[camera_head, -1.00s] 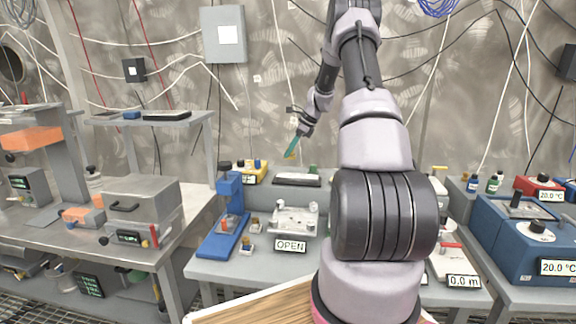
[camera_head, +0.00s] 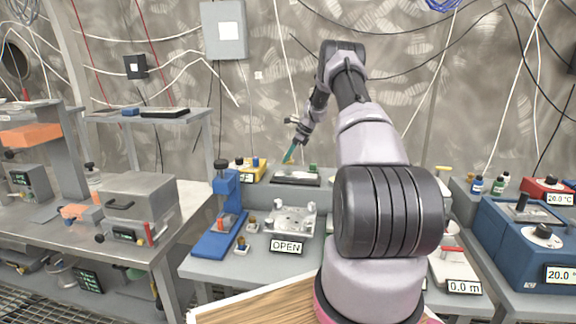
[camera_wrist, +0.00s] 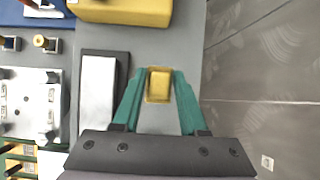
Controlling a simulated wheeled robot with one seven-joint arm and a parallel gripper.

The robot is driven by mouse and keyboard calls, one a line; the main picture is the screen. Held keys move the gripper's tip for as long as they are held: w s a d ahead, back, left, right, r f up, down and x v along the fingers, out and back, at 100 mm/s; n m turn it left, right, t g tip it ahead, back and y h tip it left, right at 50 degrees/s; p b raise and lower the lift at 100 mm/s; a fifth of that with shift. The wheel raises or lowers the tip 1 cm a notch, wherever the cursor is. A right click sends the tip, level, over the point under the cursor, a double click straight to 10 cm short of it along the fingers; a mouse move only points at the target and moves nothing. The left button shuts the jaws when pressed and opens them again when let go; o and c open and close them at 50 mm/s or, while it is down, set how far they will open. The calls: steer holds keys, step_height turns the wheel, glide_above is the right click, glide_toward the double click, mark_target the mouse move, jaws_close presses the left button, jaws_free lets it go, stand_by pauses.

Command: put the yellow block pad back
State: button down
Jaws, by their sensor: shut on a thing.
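My gripper (camera_wrist: 158,78) is shut on the yellow block pad (camera_wrist: 159,86), which sits between the tips of the teal fingers in the wrist view. In the head view my gripper (camera_head: 289,157) points down and left near the back edge of the middle bench, around the dark flat pad with a pale top (camera_head: 296,177). In the wrist view that dark-edged pad (camera_wrist: 122,70) lies just left of the fingers, and grey bench surface is below the held pad. The held pad is too small to make out clearly in the head view.
A yellow box (camera_head: 247,170) stands left of the dark pad and shows at the top of the wrist view (camera_wrist: 125,11). A metal fixture (camera_head: 291,220) with an OPEN sign and a blue press (camera_head: 222,215) are nearer. The wall (camera_wrist: 265,75) is close on the right.

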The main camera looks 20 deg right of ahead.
mark_target(290, 160)
steer(key=shift+f, duration=1.8)
steer(key=shift+f, duration=0.1)
steer(key=shift+c, duration=2.2)
jaws_free()
